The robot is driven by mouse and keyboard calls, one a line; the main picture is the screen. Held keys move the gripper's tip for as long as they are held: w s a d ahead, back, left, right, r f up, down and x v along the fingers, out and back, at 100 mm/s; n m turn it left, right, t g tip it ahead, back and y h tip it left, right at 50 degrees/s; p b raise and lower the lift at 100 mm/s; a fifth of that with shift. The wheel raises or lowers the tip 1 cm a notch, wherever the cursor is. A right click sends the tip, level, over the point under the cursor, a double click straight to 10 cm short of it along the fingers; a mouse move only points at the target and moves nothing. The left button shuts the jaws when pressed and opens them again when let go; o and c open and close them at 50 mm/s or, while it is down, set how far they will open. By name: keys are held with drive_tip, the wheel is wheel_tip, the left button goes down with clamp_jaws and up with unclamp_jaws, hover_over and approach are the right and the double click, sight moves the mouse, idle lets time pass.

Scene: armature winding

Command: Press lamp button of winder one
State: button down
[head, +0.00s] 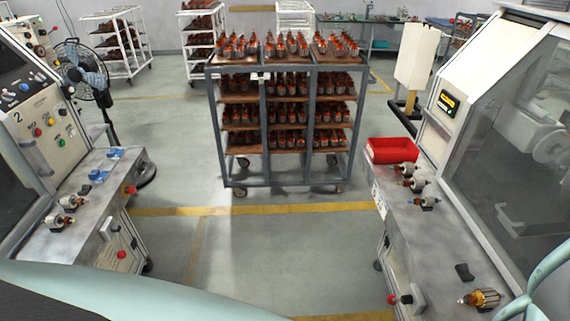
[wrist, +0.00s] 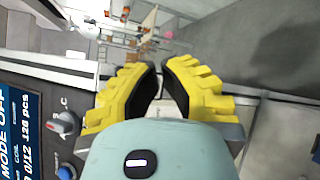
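A winder with the number 2 (head: 52,125) stands at left in the head view, with coloured buttons on its panel. In the wrist view a control panel (wrist: 38,82) is at left, with a partly cut-off screen (wrist: 18,125) and a grey-red knob (wrist: 63,122). A blue control (wrist: 66,171) shows below it. I cannot tell which control is the lamp button. My gripper (wrist: 160,75) has yellow fingers with a narrow empty gap between them.
A wheeled rack (head: 287,174) full of armatures stands in the middle. A red bin (head: 392,150) and several armatures lie on the right bench (head: 430,238). A fan (head: 88,80) stands at left. The floor (head: 250,250) between the benches is clear.

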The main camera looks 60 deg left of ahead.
drive_tip(key=s+a, duration=0.2)
drive_tip(key=s, duration=0.1)
drive_tip(key=s+a, duration=0.1)
drive_tip(key=shift+s+p, duration=0.2)
drive_tip(key=shift+p, duration=0.15)
idle(0.3)
